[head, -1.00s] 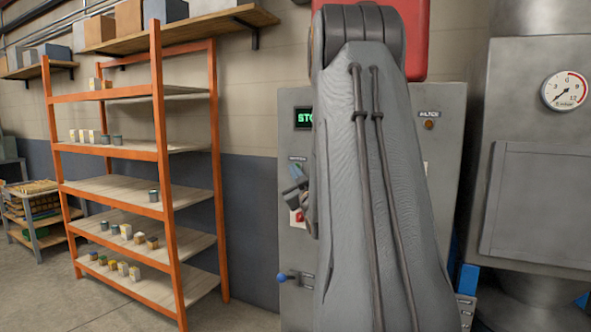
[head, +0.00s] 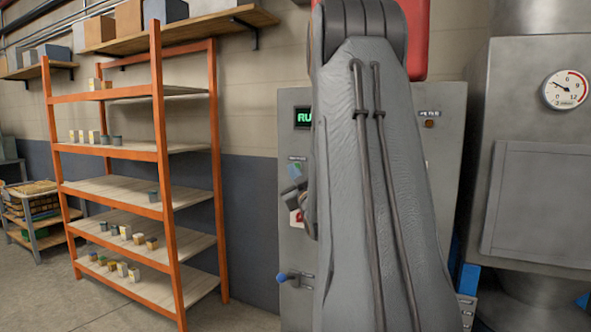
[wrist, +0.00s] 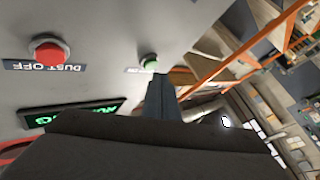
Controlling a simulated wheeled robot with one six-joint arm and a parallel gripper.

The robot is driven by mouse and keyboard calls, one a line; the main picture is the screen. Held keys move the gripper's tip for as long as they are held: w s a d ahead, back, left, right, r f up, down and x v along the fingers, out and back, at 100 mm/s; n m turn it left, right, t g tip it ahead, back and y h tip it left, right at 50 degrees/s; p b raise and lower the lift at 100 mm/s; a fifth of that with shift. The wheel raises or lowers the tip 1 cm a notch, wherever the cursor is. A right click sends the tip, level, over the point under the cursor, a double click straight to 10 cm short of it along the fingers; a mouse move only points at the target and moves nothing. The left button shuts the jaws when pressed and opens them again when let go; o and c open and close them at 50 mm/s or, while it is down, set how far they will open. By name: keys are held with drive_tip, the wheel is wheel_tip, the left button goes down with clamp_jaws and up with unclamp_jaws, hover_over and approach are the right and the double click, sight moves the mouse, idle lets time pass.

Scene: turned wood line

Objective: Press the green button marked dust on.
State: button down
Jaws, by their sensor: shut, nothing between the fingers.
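The green button (wrist: 150,63) is on the grey panel in the wrist view, with a small label beside it that is partly hidden. My gripper (wrist: 158,80) is shut and empty, its fingertips right at the near edge of the green button. I cannot tell if they touch it. In the head view my arm hides most of the panel, and only a bit of my gripper (head: 292,187) shows at its left edge. A lit display (head: 303,117) on the cabinet begins with "RU"; it also shows in the wrist view (wrist: 75,117), partly covered.
A red button (wrist: 48,50) marked DUST OFF sits left of the green one in the wrist view. A blue-knobbed lever (head: 283,277) sticks out low on the cabinet. An orange shelf rack (head: 160,130) stands to the left, and a grey machine with a gauge (head: 566,90) to the right.

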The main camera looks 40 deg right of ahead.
drive_tip(key=shift+a, duration=0.2)
drive_tip(key=shift+s+a+b, duration=0.1)
drive_tip(key=shift+s+a, duration=0.25)
drive_tip(key=shift+a, duration=0.4)
drive_tip(key=shift+s+a+b, duration=0.1)
drive_tip(key=shift+s+a, duration=0.2)
drive_tip(key=shift+a, duration=0.45)
drive_tip(key=shift+s+a+b, duration=0.1)
drive_tip(key=shift+s+a, duration=0.25)
drive_tip(key=shift+a, duration=0.4)
